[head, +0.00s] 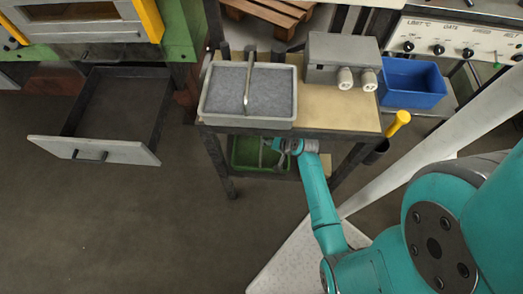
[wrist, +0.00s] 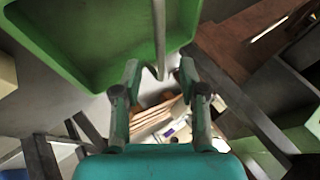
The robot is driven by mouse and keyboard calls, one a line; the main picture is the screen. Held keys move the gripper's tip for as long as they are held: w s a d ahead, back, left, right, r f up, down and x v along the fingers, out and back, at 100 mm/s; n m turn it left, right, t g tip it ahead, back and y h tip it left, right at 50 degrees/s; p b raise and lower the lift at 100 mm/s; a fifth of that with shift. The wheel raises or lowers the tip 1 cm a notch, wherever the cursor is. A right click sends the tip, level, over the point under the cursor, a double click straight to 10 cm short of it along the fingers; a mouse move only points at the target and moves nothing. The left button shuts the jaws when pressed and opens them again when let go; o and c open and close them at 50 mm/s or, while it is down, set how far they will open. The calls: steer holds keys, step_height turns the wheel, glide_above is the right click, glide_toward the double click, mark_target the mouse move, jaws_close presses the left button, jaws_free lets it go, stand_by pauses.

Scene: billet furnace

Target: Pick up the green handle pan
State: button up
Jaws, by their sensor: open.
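The green handle pan (head: 246,152) is on the lower shelf of the small work table, partly hidden by the table top and my arm. In the wrist view the green pan (wrist: 85,75) fills the upper left, and its thin pale handle (wrist: 159,35) points down between my fingers. My gripper (wrist: 160,75) is open, with one finger on each side of the handle's end and a gap on both sides. In the head view my gripper (head: 279,147) is at the pan's right side, under the table edge.
A grey handle pan (head: 203,105) filled with grey material stands on the table top (head: 340,117). A grey box with two knobs (head: 333,52) and a blue bin (head: 412,90) are to its right. Table legs flank my arm. An open drawer (head: 95,145) juts out at left.

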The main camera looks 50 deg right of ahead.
steer(key=shift+x, duration=3.7)
steer(key=shift+d+r, duration=0.15)
steer(key=shift+d, duration=0.05)
jaws_close()
